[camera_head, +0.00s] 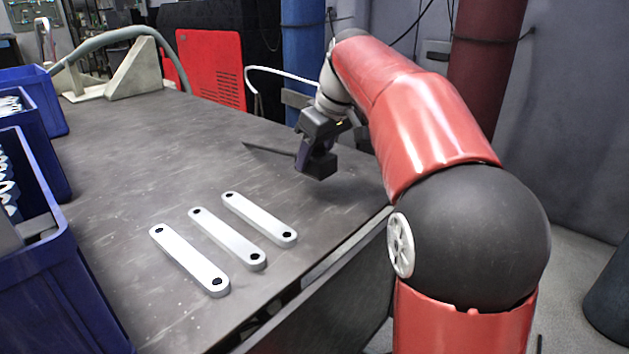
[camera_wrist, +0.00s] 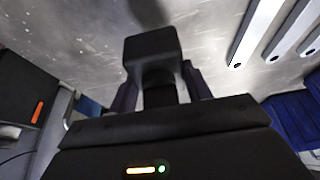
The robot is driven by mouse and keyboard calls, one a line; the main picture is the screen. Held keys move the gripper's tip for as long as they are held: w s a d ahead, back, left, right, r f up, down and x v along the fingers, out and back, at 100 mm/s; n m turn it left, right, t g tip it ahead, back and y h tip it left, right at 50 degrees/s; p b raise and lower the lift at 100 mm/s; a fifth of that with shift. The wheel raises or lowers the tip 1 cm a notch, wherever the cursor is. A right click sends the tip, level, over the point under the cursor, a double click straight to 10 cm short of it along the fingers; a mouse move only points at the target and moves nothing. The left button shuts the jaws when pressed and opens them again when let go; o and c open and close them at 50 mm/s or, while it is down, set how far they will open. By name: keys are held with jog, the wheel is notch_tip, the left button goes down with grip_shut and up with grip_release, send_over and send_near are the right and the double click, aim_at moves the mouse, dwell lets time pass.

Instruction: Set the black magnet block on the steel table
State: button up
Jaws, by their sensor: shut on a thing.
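My gripper (camera_head: 308,152) is over the right part of the steel table (camera_head: 130,165), near its edge. It is shut on the black magnet block (camera_head: 321,167), which hangs below the fingers. In the wrist view the block (camera_wrist: 151,50) sits between the two fingers of my gripper (camera_wrist: 157,88), and its far end sticks out past them. Bare steel table (camera_wrist: 75,45) shows behind it, with a dark shadow beyond the block. The block looks raised off the table; the exact gap is hard to tell.
Several pale metal bars lie side by side on the table, including a left one (camera_head: 189,261) and a right one (camera_head: 259,219). Blue bins (camera_head: 62,290) line the left edge. A grey angled bracket (camera_head: 134,70) stands at the back. The table's middle is clear.

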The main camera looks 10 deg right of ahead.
aim_at(315, 173)
jog(key=shift+f+b, duration=0.55)
jog(key=shift+f, duration=1.7)
jog(key=o, duration=1.4)
jog(key=shift+f, duration=0.1)
jog(key=shift+o, duration=0.2)
jog(key=p+v, duration=0.2)
jog(key=v, duration=1)
jog(key=shift+p, duration=0.3)
